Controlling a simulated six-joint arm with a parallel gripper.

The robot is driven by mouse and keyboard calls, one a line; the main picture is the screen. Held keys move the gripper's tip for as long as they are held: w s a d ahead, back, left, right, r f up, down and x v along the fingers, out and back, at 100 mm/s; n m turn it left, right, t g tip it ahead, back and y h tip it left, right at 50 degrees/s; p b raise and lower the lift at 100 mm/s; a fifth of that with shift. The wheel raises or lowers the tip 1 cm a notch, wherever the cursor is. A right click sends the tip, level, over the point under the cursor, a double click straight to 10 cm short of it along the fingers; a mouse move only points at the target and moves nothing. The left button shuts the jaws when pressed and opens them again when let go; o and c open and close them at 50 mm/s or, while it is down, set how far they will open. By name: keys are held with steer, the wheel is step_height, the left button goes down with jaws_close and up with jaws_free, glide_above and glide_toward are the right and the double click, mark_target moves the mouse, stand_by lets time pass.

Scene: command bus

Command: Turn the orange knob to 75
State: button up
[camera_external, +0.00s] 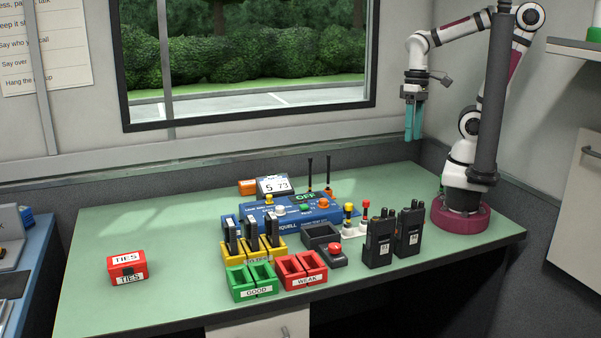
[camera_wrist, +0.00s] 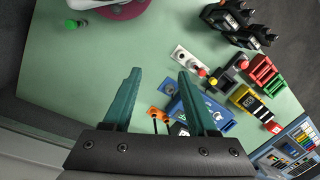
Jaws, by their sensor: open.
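The orange knob (camera_external: 323,203) sits on the right part of the blue radio unit's top, in the middle of the table. The blue unit (camera_external: 337,214) has a dark display reading OFF in green, plus a white knob (camera_external: 280,210) and a green button (camera_external: 304,208). My gripper (camera_external: 413,138) hangs high above the table at the back right, well apart from the knob, its teal fingers pointing down. In the wrist view my gripper (camera_wrist: 160,75) is open and empty. The blue unit (camera_wrist: 205,112) is partly hidden there behind the right finger; I cannot tell the knob surely.
Two thin black antennas (camera_external: 328,172) rise behind the unit. A card (camera_external: 273,184) reading 5 and 73 stands behind it. Black handheld radios (camera_external: 379,240), yellow, green (camera_external: 252,280) and red trays (camera_external: 300,270) stand in front. The table's left part is mostly clear, except a red TIES box (camera_external: 127,267).

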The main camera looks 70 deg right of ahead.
steer(key=w+a+r+n+h, duration=0.1)
steer(key=w+a+n, duration=0.4)
steer(key=w+n, duration=0.65)
steer(key=n, duration=0.9)
glide_above(323, 200)
step_height(323, 200, down, 3)
steer(key=shift+h, duration=0.3)
step_height(323, 200, down, 15)
steer(key=shift+d+r, duration=0.1)
steer(key=shift+f, duration=0.45)
jaws_close()
